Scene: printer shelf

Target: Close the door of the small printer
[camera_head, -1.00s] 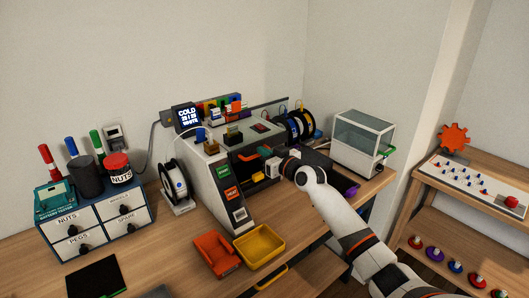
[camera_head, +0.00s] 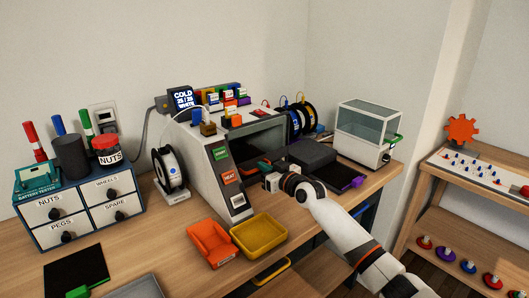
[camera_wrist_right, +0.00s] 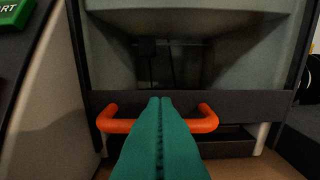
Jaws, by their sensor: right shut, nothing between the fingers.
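The small printer (camera_head: 210,172) stands on the wooden bench, with a light side panel and a sloped front carrying coloured buttons. Its dark-framed door (camera_head: 262,146) lies over the front opening in the head view. In the right wrist view the door's lower bar (camera_wrist_right: 240,104) spans the front, with an orange handle (camera_wrist_right: 207,121) below it and the dim chamber above. My right gripper (camera_head: 266,170) is shut and empty in front of the door. Its teal fingers (camera_wrist_right: 160,105) overlap the handle's middle and hide it; contact cannot be told. The left gripper is out of view.
An orange bin (camera_head: 210,245) and a yellow bin (camera_head: 258,236) sit in front of the printer. A dark box (camera_head: 312,153) and a glass-sided case (camera_head: 368,130) stand to its right. A drawer unit (camera_head: 85,208) stands at left.

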